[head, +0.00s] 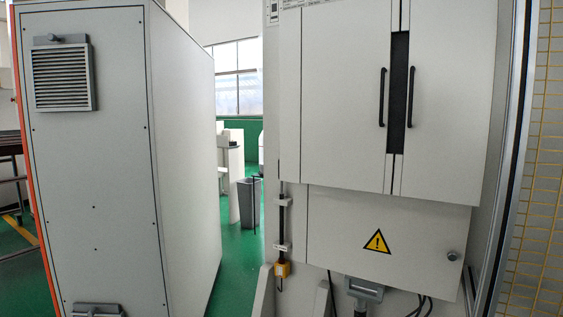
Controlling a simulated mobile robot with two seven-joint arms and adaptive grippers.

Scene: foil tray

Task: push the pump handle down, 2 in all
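Neither of my grippers shows in the head view. I cannot make out a pump handle for certain. A thin black vertical rod (283,215) with a yellow block (283,269) at its lower end is fixed along the left side of the right-hand cabinet. A grey bracket-like part (364,290) sits below that cabinet's lower panel, cut by the bottom edge of the picture. I cannot tell whether either belongs to a pump. No foil tray is visible.
A large grey cabinet (95,170) with a vent (63,78) fills the left. A white cabinet (345,100) with two black door handles stands at the right, beside a yellow mesh fence (540,150). Between the cabinets is a narrow gap with green floor (236,262) and a grey bin-like box (248,203).

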